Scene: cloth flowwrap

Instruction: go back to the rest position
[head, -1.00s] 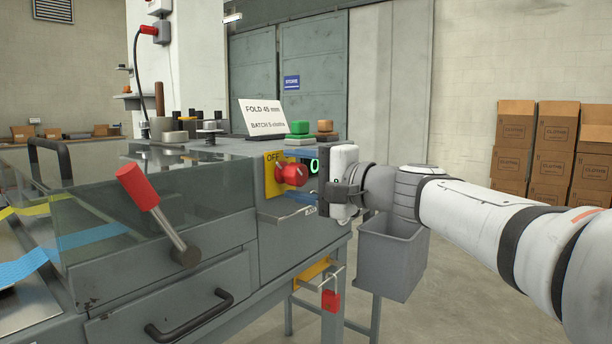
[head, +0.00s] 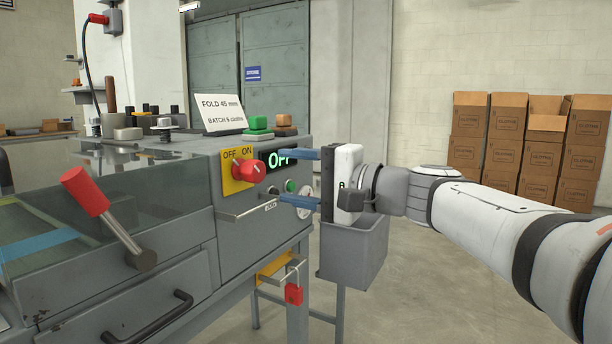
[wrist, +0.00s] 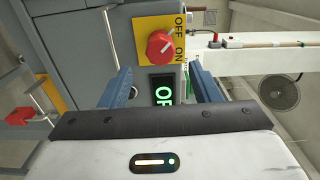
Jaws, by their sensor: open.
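My gripper (head: 300,178) is open and empty, its two blue fingers spread apart, just right of the grey machine's control face in the head view. The fingers also show in the wrist view (wrist: 160,84), pointing at the panel. The red rotary knob (head: 252,170) on its yellow OFF/ON plate (head: 228,184) lies left of the fingertips, apart from them. The knob also shows in the wrist view (wrist: 160,46). A green-lit display (head: 280,158) beside it is partly covered by the upper finger and its text is cut off.
A grey bin (head: 352,252) hangs below my gripper. Stacked cartons (head: 505,150) stand at the back right. Open floor lies between.

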